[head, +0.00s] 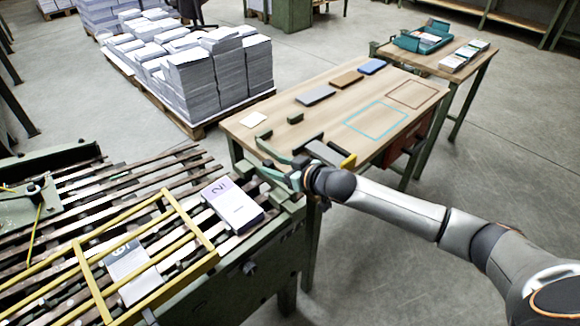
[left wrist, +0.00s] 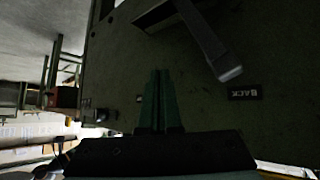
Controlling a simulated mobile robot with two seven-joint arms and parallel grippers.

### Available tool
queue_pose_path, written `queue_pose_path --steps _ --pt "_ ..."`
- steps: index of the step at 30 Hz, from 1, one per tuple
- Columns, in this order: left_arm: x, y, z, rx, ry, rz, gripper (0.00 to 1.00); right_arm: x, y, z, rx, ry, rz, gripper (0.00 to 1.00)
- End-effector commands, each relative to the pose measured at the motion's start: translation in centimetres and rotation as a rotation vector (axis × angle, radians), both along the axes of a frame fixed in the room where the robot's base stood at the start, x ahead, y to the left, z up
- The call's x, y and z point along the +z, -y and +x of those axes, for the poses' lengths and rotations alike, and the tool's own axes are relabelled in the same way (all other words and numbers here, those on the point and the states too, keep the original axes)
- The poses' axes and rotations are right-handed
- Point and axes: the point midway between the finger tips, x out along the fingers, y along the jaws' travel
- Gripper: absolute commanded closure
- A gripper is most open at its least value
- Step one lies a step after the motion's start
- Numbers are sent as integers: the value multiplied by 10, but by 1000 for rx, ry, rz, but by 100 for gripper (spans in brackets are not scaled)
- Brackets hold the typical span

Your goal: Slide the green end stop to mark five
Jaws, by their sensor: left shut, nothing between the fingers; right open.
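I cannot pick out the green end stop or its marks for certain. Small dark green blocks, one of them here (head: 295,118), sit on the wooden table (head: 330,125) in the head view. My right gripper (head: 268,160) is open, with its green fingers pointing left, between the table's near left corner and the slatted bed (head: 185,165). Nothing shows between its fingers. My left gripper (left wrist: 156,74) shows only in the left wrist view; its green fingers are shut together and empty. They face a dark green panel (left wrist: 195,95) with a small label (left wrist: 243,93) and a grey lever (left wrist: 210,45).
A yellow frame (head: 178,205) lies over the slatted bed, with one printed stack (head: 127,270) within it and another (head: 234,204) to its right. Paper stacks (head: 190,75) stand on a pallet behind. A side table (head: 445,62) holds a teal tray (head: 424,38).

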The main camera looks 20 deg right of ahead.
Motion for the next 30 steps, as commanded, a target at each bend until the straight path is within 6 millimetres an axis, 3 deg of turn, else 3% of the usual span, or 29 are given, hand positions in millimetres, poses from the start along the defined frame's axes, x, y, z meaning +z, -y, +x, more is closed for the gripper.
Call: queue_pose_path --steps 3,10,30 --pt "1 -3 -2 5 -5 4 100 8 7 -19 -1 -2 -2 40" --pt "-5 -5 -9 9 -24 10 100 18 15 -41 0 -1 0 40" --pt "1 -7 -5 13 -13 9 100 19 14 -49 3 -4 1 40"
